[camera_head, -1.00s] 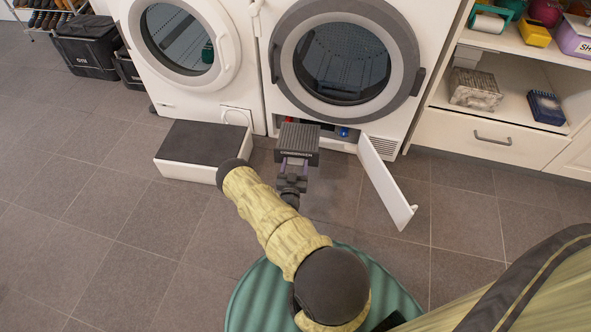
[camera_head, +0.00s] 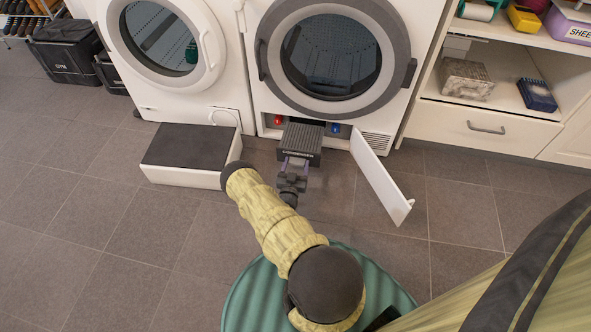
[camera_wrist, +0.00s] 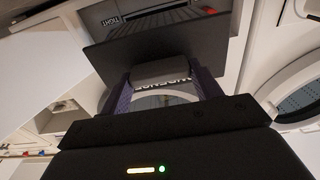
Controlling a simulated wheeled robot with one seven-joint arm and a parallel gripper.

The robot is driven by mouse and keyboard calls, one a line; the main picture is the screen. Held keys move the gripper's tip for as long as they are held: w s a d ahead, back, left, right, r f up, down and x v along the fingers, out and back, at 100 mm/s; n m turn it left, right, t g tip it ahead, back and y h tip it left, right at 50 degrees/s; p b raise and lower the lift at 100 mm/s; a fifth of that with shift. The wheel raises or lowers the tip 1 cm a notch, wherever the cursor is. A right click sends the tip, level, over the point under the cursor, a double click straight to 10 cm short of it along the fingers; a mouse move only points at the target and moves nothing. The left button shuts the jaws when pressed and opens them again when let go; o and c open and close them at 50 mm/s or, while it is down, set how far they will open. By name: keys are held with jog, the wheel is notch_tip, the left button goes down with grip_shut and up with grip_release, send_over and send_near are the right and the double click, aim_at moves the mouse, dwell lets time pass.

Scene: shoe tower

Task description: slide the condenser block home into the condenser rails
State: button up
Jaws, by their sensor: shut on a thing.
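The dark grey condenser block (camera_head: 301,139) is in front of the opening at the foot of the right-hand machine. My gripper (camera_head: 293,172) is shut on its near side and holds it. In the wrist view the block (camera_wrist: 150,45) is a wide dark plate, with a grey handle (camera_wrist: 161,72) between my gripper's purple fingers (camera_wrist: 162,90). The handle's lettering is partly visible. The condenser rails are not distinguishable; the block covers the middle of the opening. A red part (camera_head: 277,120) and a blue part (camera_head: 336,128) show on either side of it.
The opening's white flap (camera_head: 380,183) stands open to the right of the block. A white box with a dark top (camera_head: 188,148) sits on the floor to the left. Shelves with a drawer (camera_head: 487,128) stand at the right. The tiled floor in front is mostly clear.

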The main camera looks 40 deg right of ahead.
aim_at(298, 158)
jog(key=shift+b+x, duration=0.65)
jog(key=shift+x, duration=0.75)
jog(key=shift+b+x, duration=0.3)
jog(key=shift+x, duration=0.45)
jog(key=shift+b+x, duration=0.5)
jog(key=shift+x, duration=0.45)
dwell(0.4)
jog(key=shift+w+d, duration=0.1)
jog(key=shift+d, duration=0.2)
jog(key=shift+w+d+f+b, duration=0.1)
jog(key=shift+w+d+b, duration=0.4)
jog(key=shift+b, duration=0.2)
jog(key=shift+b+x, duration=2.45)
jog(key=shift+x, duration=0.9)
